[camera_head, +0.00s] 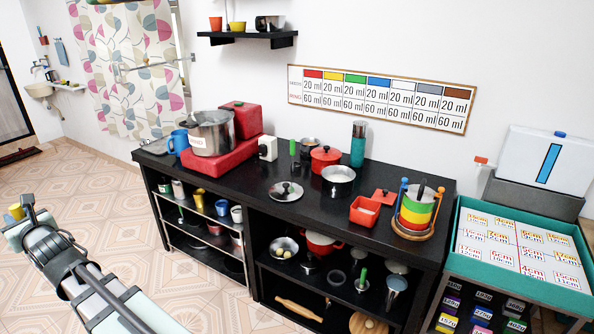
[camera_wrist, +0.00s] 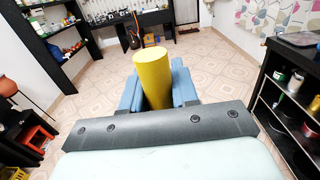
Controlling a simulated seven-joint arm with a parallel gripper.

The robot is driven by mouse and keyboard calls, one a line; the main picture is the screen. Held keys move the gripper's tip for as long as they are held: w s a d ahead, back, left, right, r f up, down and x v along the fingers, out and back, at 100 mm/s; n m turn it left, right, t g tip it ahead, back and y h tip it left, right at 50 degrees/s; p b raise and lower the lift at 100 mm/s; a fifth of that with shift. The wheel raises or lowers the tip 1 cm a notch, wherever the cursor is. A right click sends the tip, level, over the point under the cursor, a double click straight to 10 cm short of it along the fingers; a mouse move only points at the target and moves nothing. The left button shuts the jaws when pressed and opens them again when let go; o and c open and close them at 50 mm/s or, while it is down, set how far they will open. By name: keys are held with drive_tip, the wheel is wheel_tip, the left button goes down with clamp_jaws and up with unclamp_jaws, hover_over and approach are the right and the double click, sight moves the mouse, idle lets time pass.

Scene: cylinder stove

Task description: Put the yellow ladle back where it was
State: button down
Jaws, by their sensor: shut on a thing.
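My gripper (camera_wrist: 158,82) is shut on a yellow cylindrical thing, which I take to be the yellow ladle (camera_wrist: 153,72). It stands up between the two blue fingers in the wrist view. Its lower part is hidden by the gripper's dark plate, so I cannot make out a full ladle shape. In the head view my gripper (camera_head: 27,214) is at the far left, in the air over the tiled floor, well away from the black counter (camera_head: 240,188). A bit of the yellow thing (camera_head: 15,211) shows at its end.
The counter holds a pot on a red stove (camera_head: 225,158), a red pot (camera_head: 325,158), a pan, a lid and a ring stand with stacked coloured rings (camera_head: 416,208). Its shelves hold cups and pans. A wall shelf (camera_head: 248,40) carries pots. The tiled floor (camera_head: 90,190) is open.

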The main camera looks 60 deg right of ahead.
drive_tip(key=s+d+f+m+g+h, duration=0.1)
drive_tip(key=s+d+m+h, duration=0.2)
drive_tip(key=d, duration=1.3)
drive_tip(key=s+d+f+m+g+h, duration=0.15)
drive_tip(key=s+d+h, duration=0.3)
drive_tip(key=d, duration=1.05)
drive_tip(key=s+d+f+m+g+h, duration=0.1)
drive_tip(key=s+d+f+m+h, duration=0.3)
drive_tip(key=d, duration=1.2)
drive_tip(key=shift+s+d+f+m+g+h, duration=0.3)
drive_tip(key=shift+s+d+m+g+h, duration=2.5)
drive_tip(key=shift+s+d, duration=4.85)
drive_tip(key=shift+s+d+f+m+g+h, duration=0.25)
drive_tip(key=shift+s+d+m+g, duration=1.6)
drive_tip(key=shift+s+d+g, duration=4.2)
drive_tip(key=s+d+f+t, duration=0.2)
drive_tip(key=s+f+t, duration=0.1)
drive_tip(key=f, duration=0.6)
drive_tip(key=shift+s+d+f, duration=0.2)
drive_tip(key=shift+s+d, duration=0.1)
drive_tip(key=shift+s, duration=0.1)
drive_tip(key=shift+f, duration=0.1)
drive_tip(key=c, duration=0.8)
unclamp_jaws()
drive_tip(key=shift+c, duration=0.2)
